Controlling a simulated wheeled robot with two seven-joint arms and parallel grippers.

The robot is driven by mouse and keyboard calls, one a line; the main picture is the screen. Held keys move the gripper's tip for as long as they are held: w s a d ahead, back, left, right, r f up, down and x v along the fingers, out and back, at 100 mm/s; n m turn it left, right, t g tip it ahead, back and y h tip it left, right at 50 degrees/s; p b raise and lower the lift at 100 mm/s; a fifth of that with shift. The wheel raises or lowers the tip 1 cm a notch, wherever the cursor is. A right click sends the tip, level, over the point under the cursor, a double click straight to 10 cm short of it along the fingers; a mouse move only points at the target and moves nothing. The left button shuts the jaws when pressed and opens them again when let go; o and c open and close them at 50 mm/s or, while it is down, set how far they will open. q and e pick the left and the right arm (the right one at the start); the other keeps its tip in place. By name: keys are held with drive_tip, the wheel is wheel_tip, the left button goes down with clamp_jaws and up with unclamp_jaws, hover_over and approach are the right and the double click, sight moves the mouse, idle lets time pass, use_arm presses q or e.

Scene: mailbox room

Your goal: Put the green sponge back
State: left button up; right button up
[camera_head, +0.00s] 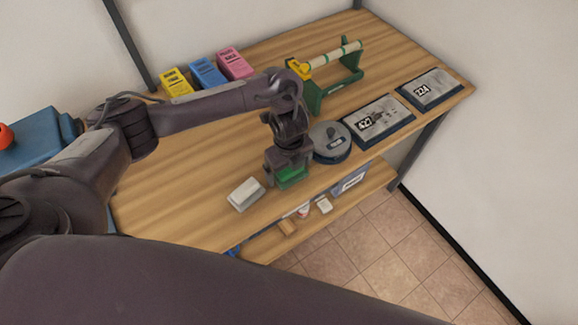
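A green block (292,177), which looks like the green sponge, shows at the lower end of my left gripper (288,170), near the front edge of the wooden table (195,150). The gripper points down and hides most of the block. The fingers are dark and small here, so I cannot tell whether they are closed on it, nor whether it touches the table. My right gripper is not in view.
A white block (246,194) lies left of the gripper and a round grey tin (330,142) is close on its right. Two dark-edged trays (378,119) (430,89), a green stand (314,98) and yellow (176,82), blue (207,73) and pink (235,64) boxes stand beyond.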

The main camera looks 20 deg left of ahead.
use_arm(q)
drive_tip(key=shift+o, duration=0.2)
drive_tip(key=shift+r, duration=0.35)
wheel_tip(320, 180, up, 12)
drive_tip(key=p, duration=0.3)
drive_tip(key=shift+f, duration=0.15)
